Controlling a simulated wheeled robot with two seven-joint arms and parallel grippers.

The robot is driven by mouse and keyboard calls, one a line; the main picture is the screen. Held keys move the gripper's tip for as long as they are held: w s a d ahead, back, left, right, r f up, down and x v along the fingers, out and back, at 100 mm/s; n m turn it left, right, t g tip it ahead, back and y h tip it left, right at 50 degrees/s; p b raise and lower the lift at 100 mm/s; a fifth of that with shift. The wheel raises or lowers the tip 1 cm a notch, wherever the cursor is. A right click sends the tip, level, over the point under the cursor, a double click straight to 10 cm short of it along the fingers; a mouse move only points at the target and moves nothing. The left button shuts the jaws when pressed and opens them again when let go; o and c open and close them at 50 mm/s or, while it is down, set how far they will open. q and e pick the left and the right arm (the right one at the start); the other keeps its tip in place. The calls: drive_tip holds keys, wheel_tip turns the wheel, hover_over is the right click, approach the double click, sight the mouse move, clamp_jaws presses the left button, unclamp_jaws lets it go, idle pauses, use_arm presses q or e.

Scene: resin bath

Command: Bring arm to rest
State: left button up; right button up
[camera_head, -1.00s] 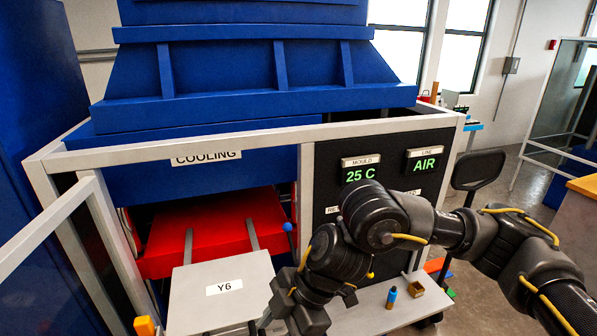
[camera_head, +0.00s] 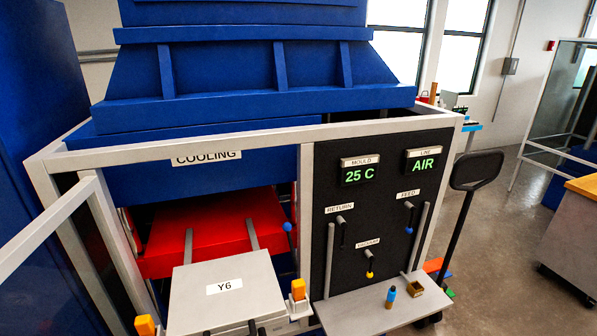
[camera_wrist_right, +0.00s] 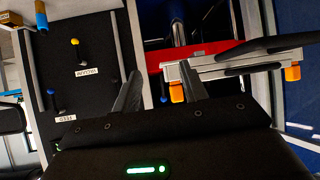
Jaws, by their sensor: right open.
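My right arm is out of the head view. My right gripper (camera_wrist_right: 160,90) shows in the right wrist view, with its two dark fingers apart and nothing between them. In that view it is in front of the machine, with the black valve panel (camera_wrist_right: 72,20) to the left and the plate assembly to the right, the picture being turned over.
The panel (camera_head: 369,215) has RETURN, FEED and VACUUM levers. A shelf (camera_head: 380,308) below holds a blue-topped bottle (camera_head: 391,297) and a small brass box (camera_head: 415,289). The grey Y6 plate (camera_head: 222,288) stands before the red mould (camera_head: 210,243).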

drive_tip(key=s+d+f+m+g+h, duration=0.2)
drive_tip(key=s+d+f+g, duration=0.1)
drive_tip(key=s+d+f, duration=0.45)
drive_tip(key=s+d+f+m+g+h, duration=0.25)
drive_tip(key=s+d+f+g, duration=0.2)
drive_tip(key=s+d, duration=0.5)
wheel_tip(320, 180, down, 30)
drive_tip(key=s+a+n+b, duration=0.1)
drive_tip(key=s+a+b, duration=0.1)
drive_tip(key=b, duration=0.3)
drive_tip(key=s+d+f+b, duration=0.1)
drive_tip(key=s+f+b, duration=0.1)
drive_tip(key=s+f, duration=0.6)
drive_tip(key=s+d+f+g+b, duration=0.1)
drive_tip(key=s+f+b, duration=0.2)
drive_tip(key=s+f, duration=0.6)
wheel_tip(320, 180, down, 5)
drive_tip(key=shift+d+r, duration=0.15)
drive_tip(key=shift+d, duration=0.25)
